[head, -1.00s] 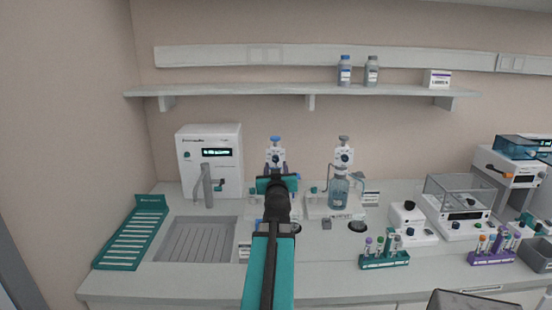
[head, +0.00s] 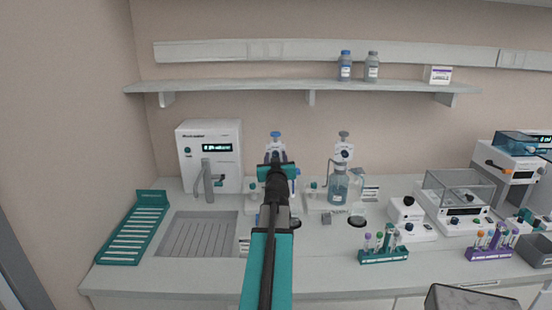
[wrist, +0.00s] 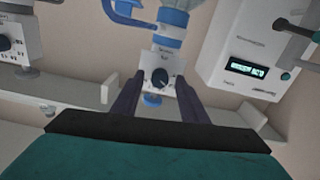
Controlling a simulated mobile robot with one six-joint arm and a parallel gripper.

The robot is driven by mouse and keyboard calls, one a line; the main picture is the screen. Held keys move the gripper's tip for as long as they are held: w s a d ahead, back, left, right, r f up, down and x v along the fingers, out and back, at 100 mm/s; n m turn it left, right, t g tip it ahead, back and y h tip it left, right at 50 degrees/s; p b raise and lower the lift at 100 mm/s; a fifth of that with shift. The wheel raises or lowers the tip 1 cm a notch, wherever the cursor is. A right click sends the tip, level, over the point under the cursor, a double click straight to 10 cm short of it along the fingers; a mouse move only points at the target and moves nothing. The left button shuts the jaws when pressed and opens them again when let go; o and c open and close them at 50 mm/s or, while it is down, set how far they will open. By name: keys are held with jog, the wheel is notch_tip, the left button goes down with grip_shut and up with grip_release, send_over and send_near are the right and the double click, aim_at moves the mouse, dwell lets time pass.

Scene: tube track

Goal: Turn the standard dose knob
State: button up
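The left bottle-top dispenser stands on the bench with a blue top (head: 275,135). Its white head carries a black round dose knob, which shows in the wrist view (wrist: 160,77) on a white plate with a pale pointer mark. My gripper (wrist: 156,90) is open, its two dark fingers on either side of the knob with a gap showing on both sides. I cannot tell how near the tips are in depth. In the head view my arm hides most of this dispenser. A second dispenser with a grey top and dark knob (head: 344,153) stands to the right.
A white device with a lit display (head: 217,147) stands behind the grey sink (head: 198,235) on the left. A shelf (head: 310,87) with bottles runs above. Tube racks (head: 383,256) and a glass-shielded balance (head: 459,195) are to the right.

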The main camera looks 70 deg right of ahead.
grip_shut()
